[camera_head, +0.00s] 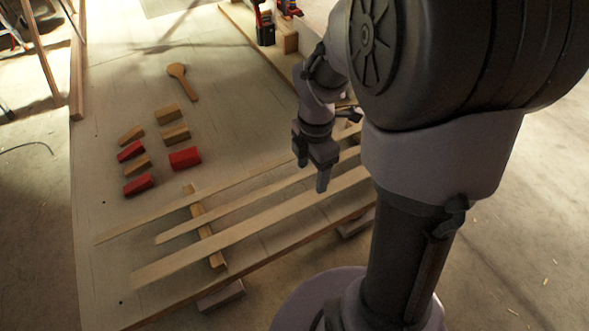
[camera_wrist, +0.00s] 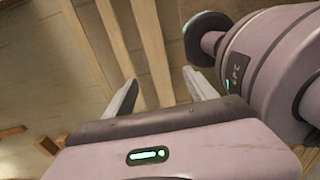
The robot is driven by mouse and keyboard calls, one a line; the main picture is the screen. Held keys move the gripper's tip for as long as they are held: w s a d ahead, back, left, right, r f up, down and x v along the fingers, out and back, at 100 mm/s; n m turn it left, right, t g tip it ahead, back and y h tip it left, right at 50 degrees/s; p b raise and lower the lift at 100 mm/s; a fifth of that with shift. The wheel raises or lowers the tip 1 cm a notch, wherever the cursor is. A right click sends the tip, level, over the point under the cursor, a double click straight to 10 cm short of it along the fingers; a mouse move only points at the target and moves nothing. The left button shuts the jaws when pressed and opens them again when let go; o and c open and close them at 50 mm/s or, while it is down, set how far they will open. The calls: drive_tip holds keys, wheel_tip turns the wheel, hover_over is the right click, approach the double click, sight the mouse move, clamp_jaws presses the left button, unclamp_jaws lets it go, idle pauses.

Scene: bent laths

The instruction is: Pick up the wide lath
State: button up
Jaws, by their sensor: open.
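Three pale laths lie side by side, slanting across the wooden table. The wide lath (camera_head: 235,233) is the one nearest the table's front edge, with a narrower lath (camera_head: 225,213) behind it and a thin lath (camera_head: 150,216) farthest back. My gripper (camera_head: 324,181) hangs over the right part of the laths, with its fingers pointing down and apart. In the wrist view my open fingers (camera_wrist: 160,93) straddle the view of the laths, with nothing held. One lath (camera_wrist: 150,45) passes between them there; I cannot tell how high above it they are. My arm hides the laths' right ends.
A wooden crosspiece (camera_head: 200,215) lies under the laths at left. Several red blocks (camera_head: 185,158) and wooden blocks (camera_head: 176,134) sit behind, with a wooden spoon-like tool (camera_head: 184,82). The table's far middle is clear. Tools (camera_head: 265,25) stand at the back edge.

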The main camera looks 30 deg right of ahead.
drive_tip(key=b, duration=0.2)
hover_over(310, 198)
drive_tip(key=f, duration=0.6)
drive_tip(key=shift+s+a, duration=0.15)
drive_tip(key=shift+s, duration=0.05)
drive_tip(key=f, duration=0.1)
drive_tip(key=f+b, duration=0.1)
drive_tip(key=f, duration=0.1)
drive_tip(key=f+b, duration=0.1)
drive_tip(key=shift+w+d+f, duration=0.2)
drive_tip(key=shift+w+f, duration=0.05)
drive_tip(key=shift+w, duration=0.05)
drive_tip(key=shift+r, duration=0.1)
clamp_jaws()
drive_tip(key=shift+r, duration=0.15)
